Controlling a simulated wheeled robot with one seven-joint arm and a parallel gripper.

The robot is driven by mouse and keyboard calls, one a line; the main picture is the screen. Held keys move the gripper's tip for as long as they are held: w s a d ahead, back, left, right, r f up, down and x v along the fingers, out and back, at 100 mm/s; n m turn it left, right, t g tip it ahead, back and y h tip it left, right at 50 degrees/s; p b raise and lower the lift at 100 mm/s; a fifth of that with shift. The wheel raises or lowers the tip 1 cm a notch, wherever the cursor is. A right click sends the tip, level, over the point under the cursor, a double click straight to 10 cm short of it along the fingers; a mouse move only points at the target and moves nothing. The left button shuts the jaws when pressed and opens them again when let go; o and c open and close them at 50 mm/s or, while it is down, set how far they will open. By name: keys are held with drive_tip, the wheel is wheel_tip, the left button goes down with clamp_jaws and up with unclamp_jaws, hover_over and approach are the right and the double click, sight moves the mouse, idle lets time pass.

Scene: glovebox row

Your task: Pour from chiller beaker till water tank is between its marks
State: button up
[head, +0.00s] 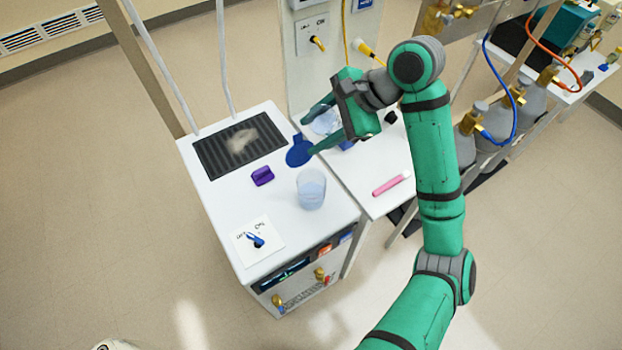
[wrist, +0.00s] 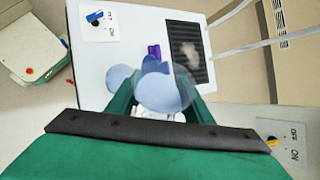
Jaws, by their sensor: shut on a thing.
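My gripper (head: 314,128) is shut on a clear beaker (head: 323,121) with pale liquid, held near the chiller's back right edge. The held beaker (wrist: 165,92) also shows between my fingers in the wrist view; its tilt is hard to tell. A clear vessel (head: 311,190) with pale blue water stands upright on the white chiller top (head: 222,195), apart from my gripper. It looks like the water tank, but its marks are too small to read. In the wrist view this vessel (wrist: 119,78) is left of the held beaker, partly behind a finger.
A dark blue flat piece (head: 299,152) lies near my fingers. A purple block (head: 262,176), a dark grille (head: 240,145) and a blue switch (head: 256,240) are on the chiller top. A pink marker (head: 391,184) lies on the bench to the right. Two pale posts rise behind.

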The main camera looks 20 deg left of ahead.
drive_tip(key=shift+s+r, duration=0.1)
drive_tip(key=shift+r, duration=0.45)
drive_tip(key=shift+r+n+t+h, duration=0.3)
drive_tip(key=shift+t+h, duration=0.1)
drive_tip(key=shift+t, duration=0.5)
idle(1.3)
drive_tip(key=shift+w+d+f+t, duration=0.1)
drive_tip(key=shift+w+f+t, duration=0.15)
drive_tip(key=shift+t, duration=0.05)
idle(0.7)
drive_tip(key=shift+s+a, duration=0.25)
drive_tip(key=shift+a, duration=0.05)
drive_tip(key=shift+w+d, duration=0.25)
drive_tip(key=shift+d, duration=0.3)
drive_tip(key=shift+s+a+f, duration=0.1)
drive_tip(key=shift+s+a, duration=0.05)
drive_tip(key=shift+a, duration=0.05)
drive_tip(key=shift+h, duration=0.4)
drive_tip(key=shift+a+f+n+t, duration=0.1)
drive_tip(key=shift+a+n+t, duration=0.05)
drive_tip(key=shift+n+t, duration=0.15)
drive_tip(key=shift+w+f, duration=0.15)
drive_tip(key=shift+w, duration=0.05)
